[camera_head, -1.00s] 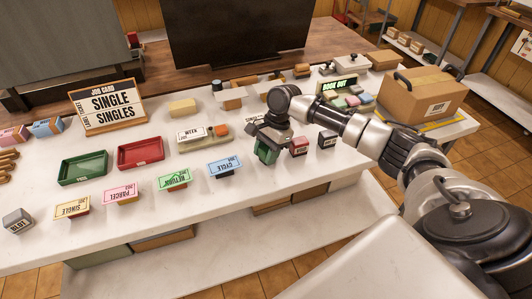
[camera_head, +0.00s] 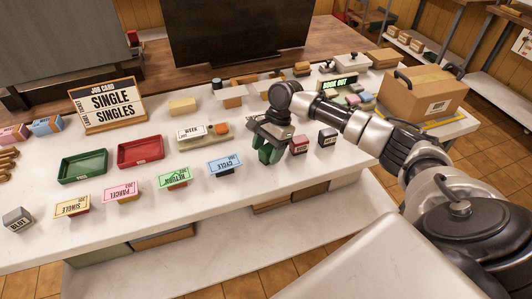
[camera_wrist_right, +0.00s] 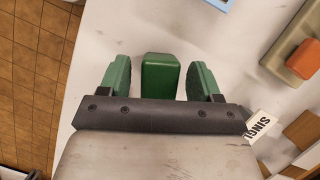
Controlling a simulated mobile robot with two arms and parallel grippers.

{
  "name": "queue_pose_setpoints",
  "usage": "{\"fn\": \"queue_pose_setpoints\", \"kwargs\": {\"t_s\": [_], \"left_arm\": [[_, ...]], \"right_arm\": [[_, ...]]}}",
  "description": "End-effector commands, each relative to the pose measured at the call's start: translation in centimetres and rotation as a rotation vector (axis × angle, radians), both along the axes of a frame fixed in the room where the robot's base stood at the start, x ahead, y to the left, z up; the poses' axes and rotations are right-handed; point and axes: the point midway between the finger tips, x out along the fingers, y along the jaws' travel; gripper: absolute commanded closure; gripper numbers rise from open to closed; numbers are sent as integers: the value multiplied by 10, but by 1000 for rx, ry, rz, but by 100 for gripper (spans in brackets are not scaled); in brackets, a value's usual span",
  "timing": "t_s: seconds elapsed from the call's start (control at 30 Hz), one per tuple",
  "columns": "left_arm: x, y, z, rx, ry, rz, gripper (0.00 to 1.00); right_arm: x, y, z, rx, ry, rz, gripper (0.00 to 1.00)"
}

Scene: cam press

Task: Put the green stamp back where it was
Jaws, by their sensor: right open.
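The green stamp (camera_wrist_right: 160,76) shows in the right wrist view as a green block between the two green-padded fingers, with a gap on each side. My right gripper (camera_head: 270,154) is open around it, low over the white counter (camera_head: 225,197). In the head view the fingers and hand largely hide the stamp, which stands left of the red stamp (camera_head: 299,146) and the dark stamp (camera_head: 328,138). My left gripper is not in view.
A blue CYCLE sign block (camera_head: 225,166) stands left of my right gripper. Behind are a WEEK block (camera_head: 191,132) on a beige tray and a BOOK OUT sign (camera_head: 337,84). Green (camera_head: 83,178) and red (camera_head: 141,162) trays lie further left. The counter's front edge is close.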

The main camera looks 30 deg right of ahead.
Motion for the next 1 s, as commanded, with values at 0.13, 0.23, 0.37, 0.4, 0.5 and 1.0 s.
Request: {"fn": "queue_pose_setpoints", "kwargs": {"t_s": [0.13, 0.23, 0.37, 0.4, 0.5, 1.0], "left_arm": [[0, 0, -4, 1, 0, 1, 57], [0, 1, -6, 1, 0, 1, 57], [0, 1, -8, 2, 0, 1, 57], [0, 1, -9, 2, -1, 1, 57], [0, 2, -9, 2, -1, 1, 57], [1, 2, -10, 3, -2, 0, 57]], "right_arm": [[3, -12, 28, 1, -5, -2, 36], [4, -20, 49, 0, -5, -2, 36], [6, -30, 72, 2, -4, -1, 36], [6, -32, 79, 0, -3, 0, 36], [6, -37, 90, 0, -2, -1, 36], [7, -41, 100, 0, 0, 0, 36]]}}
